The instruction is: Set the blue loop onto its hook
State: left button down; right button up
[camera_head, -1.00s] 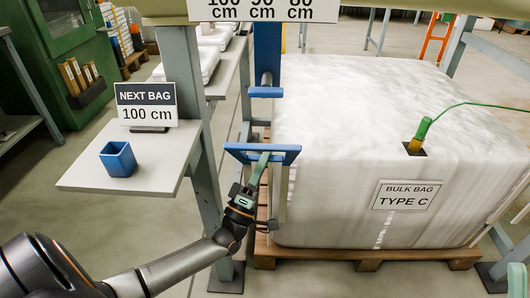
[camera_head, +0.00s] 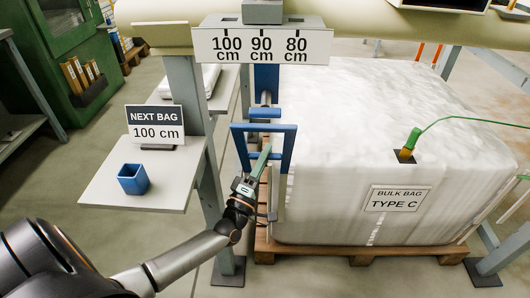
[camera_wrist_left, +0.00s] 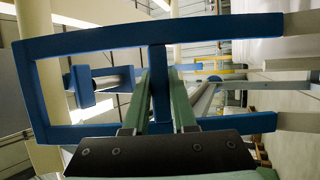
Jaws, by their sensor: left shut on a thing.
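The blue loop (camera_head: 290,145) is a stiff rectangular frame with a middle bar, standing beside the bag's near left corner in the head view. My left gripper (camera_head: 257,163) is shut on that bar; in the wrist view the green fingers (camera_wrist_left: 158,92) close around the middle bar of the loop (camera_wrist_left: 90,40). White straps run from the loop's ends. The hook (camera_head: 265,113) is a blue end plate on a short grey rod from a blue upright. In the head view it appears just above the loop's top edge. In the wrist view the hook (camera_wrist_left: 83,86) shows through the loop's left opening. My right gripper is out of view.
The white bulk bag (camera_head: 400,120) stands on a wooden pallet (camera_head: 365,252) to the right. A side shelf (camera_head: 170,190) at left holds a blue cup (camera_head: 133,180) and a "NEXT BAG 100 cm" sign (camera_head: 156,125). A scale sign (camera_head: 262,46) hangs above the hook.

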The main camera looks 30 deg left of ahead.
aim_at(254, 158)
pick_arm(q)
jog(key=shift+w+a+r+g+p, duration=0.2)
jog(key=shift+w+r+g+p, duration=0.15)
jog(key=shift+p, duration=0.25)
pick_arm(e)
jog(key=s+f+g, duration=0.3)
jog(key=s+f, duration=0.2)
pick_arm(q)
jog(key=w+g+p, duration=0.1)
jog(key=p, duration=0.1)
jog(key=w+a+n+p, duration=0.1)
jog(key=p, duration=0.1)
jog(key=w+a+n+g+p, duration=0.1)
jog(key=w, duration=0.1)
jog(key=shift+a+r+g+p, duration=0.25)
jog(key=shift+r+g+p, duration=0.1)
jog(key=shift+p, duration=0.05)
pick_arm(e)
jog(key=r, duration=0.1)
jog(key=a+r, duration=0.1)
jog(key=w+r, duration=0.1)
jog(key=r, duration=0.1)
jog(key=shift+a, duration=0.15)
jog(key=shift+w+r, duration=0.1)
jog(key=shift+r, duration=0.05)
